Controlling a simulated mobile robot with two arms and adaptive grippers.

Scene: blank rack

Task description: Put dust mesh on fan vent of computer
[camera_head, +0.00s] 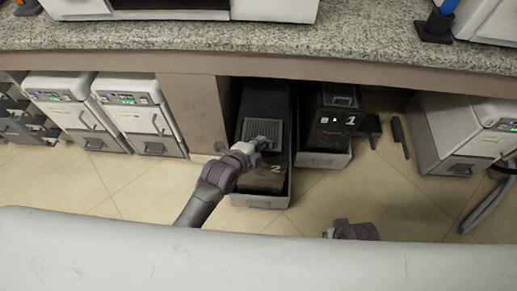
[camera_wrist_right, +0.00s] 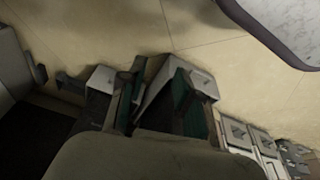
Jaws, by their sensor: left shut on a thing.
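A grey slatted panel, which looks like the dust mesh (camera_head: 263,127), is at the upper front of the dark computer marked 2 (camera_head: 262,178) under the counter. My left gripper (camera_head: 262,146) reaches in from below and is shut on the mesh at its lower edge. I cannot tell whether the mesh touches the computer, and the fan vent is not clearly visible. My right gripper (camera_wrist_right: 160,88) is open and empty in the right wrist view, with green pads on its spread fingers.
A second dark computer marked 1 (camera_head: 332,122) stands to the right of computer 2. White cabinet-like units (camera_head: 135,115) stand at the left, another (camera_head: 468,135) at the right. A granite counter (camera_head: 250,37) overhangs them. The tiled floor (camera_head: 330,195) in front is clear.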

